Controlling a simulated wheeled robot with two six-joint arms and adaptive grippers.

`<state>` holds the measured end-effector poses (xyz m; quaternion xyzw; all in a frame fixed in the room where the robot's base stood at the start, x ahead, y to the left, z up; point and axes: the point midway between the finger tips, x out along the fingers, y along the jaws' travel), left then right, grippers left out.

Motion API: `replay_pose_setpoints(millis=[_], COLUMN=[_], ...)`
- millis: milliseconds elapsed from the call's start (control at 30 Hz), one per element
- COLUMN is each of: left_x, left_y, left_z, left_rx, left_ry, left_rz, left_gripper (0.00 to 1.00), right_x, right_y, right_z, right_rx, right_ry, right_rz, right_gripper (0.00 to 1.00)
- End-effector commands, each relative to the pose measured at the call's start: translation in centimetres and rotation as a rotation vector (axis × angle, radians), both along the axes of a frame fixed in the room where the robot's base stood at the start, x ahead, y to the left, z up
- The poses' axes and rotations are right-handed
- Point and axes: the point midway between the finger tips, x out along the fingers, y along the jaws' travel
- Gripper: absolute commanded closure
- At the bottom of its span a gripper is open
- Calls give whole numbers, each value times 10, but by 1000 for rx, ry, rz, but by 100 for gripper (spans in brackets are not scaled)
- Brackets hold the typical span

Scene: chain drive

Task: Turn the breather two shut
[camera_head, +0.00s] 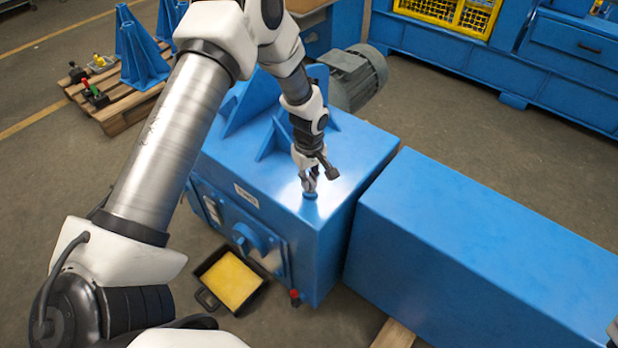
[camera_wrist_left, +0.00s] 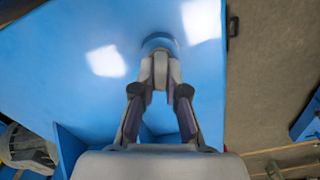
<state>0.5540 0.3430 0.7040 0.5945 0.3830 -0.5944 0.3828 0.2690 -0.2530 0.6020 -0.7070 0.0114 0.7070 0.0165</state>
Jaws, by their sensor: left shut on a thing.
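The breather (camera_head: 310,195) is a small blue round cap on the top face of the blue gearbox housing (camera_head: 350,150), near its front right corner. My left gripper (camera_head: 309,184) points down onto it and is shut on it. In the left wrist view the breather (camera_wrist_left: 157,41) shows as a blue round cap beyond the fingertips of my left gripper (camera_wrist_left: 160,65), which hide part of it. I cannot tell how far it is turned.
A long blue guard box (camera_head: 490,250) stands right of the housing. A grey motor (camera_head: 357,78) is behind it. A black tray with yellow contents (camera_head: 212,294) lies on the floor in front. A pallet (camera_head: 130,100) with blue brackets stands at the left. Blue machinery lines the back.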

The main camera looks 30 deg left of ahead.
Motion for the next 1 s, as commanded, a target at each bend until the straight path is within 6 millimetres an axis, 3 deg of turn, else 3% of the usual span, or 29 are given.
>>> replay_pose_setpoints(millis=[500,1000], left_x=[2,3], left_y=[-2,-4], left_z=[2,1], left_rx=[-1,0], left_ry=[1,0], left_rz=[-407,-883], left_gripper=[100,100], right_x=[0,0], right_y=[0,0], right_z=[24,33], right_rx=[0,0], right_ry=[0,0], right_rz=[0,0], right_gripper=[60,60])
